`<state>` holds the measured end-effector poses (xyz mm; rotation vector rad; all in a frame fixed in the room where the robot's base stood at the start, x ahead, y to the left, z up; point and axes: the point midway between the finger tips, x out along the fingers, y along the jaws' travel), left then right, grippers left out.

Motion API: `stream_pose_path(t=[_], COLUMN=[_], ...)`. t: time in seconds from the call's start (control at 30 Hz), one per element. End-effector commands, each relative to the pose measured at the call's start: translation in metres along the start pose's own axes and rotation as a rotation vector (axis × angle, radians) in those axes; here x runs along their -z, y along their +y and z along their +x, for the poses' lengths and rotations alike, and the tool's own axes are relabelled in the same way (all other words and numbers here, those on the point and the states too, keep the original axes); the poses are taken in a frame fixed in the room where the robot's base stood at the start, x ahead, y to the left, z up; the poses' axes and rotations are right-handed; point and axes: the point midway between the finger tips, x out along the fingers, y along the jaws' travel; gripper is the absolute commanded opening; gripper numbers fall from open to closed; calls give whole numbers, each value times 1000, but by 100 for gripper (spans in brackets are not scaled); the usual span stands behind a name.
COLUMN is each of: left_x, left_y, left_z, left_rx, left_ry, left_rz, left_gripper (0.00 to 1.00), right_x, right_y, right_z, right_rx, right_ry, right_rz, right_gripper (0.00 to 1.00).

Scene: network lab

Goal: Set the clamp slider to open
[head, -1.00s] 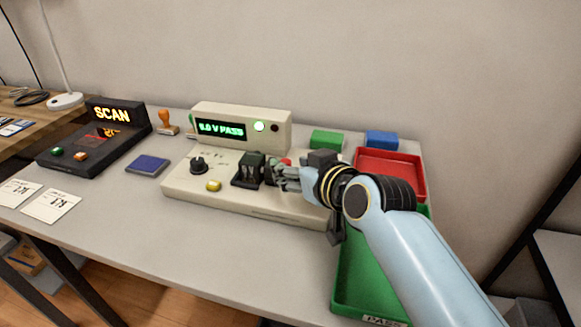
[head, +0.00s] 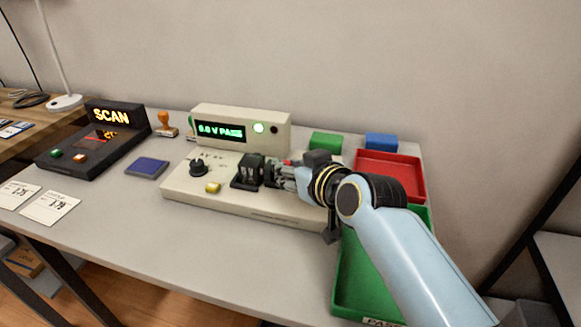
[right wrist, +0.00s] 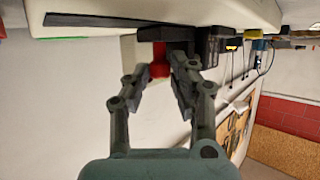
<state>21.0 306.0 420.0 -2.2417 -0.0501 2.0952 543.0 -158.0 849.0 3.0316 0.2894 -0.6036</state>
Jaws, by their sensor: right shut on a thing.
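The cream test fixture (head: 215,207) stands on the grey table and carries a black clamp block (head: 247,171). The red handle of the clamp slider shows in the right wrist view (right wrist: 160,62), under the fixture's edge in that picture. My right gripper (right wrist: 163,85) is shut on this red handle, with a finger on either side. In the head view my right gripper (head: 282,175) is just right of the black block and hides most of the slider. My left gripper is not in view.
The fixture also has a black knob (head: 198,168), a yellow button (head: 213,188) and a green-lit display (head: 221,131). A red tray (head: 400,163) and green tray (head: 352,285) lie to the right. A dark scanner (head: 95,145) stands left.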

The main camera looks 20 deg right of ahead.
Motion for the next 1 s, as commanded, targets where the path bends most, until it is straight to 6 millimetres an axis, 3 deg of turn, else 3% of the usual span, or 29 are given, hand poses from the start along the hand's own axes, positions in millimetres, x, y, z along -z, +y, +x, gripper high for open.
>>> stream_pose_path(t=[0.17, 0.4, 0.63, 0.67, 0.8, 1.0], left_x=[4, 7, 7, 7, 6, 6], left_y=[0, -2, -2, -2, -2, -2], left_z=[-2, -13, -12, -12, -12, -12], left_rx=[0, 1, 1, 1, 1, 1], left_ry=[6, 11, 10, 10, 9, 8], left_rz=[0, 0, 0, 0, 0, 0], left_gripper=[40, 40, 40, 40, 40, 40], right_x=[-1, -7, -8, -8, -8, -8], right_y=[3, 23, 23, 23, 22, 22], right_z=[-2, -21, -20, -20, -20, -20], right_rx=[0, -1, -1, -1, 0, 0], right_ry=[-1, 0, 0, 0, 0, 0], right_rz=[-2, -4, -4, -4, -3, -2], right_gripper=[0, 0, 0, 26, 45, 45])
